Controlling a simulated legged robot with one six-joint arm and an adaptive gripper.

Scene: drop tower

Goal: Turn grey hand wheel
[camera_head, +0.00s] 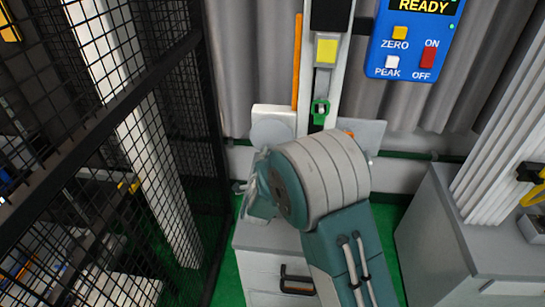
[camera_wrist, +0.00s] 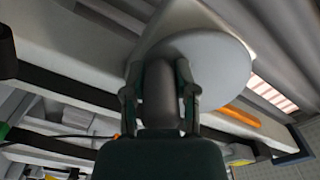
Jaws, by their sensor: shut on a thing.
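The grey hand wheel (camera_wrist: 212,62) shows in the wrist view as a smooth light grey disc in front of a pale housing. A darker grey cylindrical handle (camera_wrist: 160,95) stands out from it towards me. My gripper (camera_wrist: 160,90) has one finger on each side of this handle and is shut on it. In the head view a round pale grey disc, which looks like the same wheel (camera_head: 272,128), sits on a white box left of the tower column. My own arm covers the lower part of that area, and the fingertips are hidden there.
A blue control box (camera_head: 412,40) reading READY hangs at the upper right. A black mesh fence (camera_head: 165,110) stands close on the left. Grey cabinets (camera_head: 262,240) stand below and at the right (camera_head: 440,235). An orange strip (camera_head: 297,62) runs beside the column.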

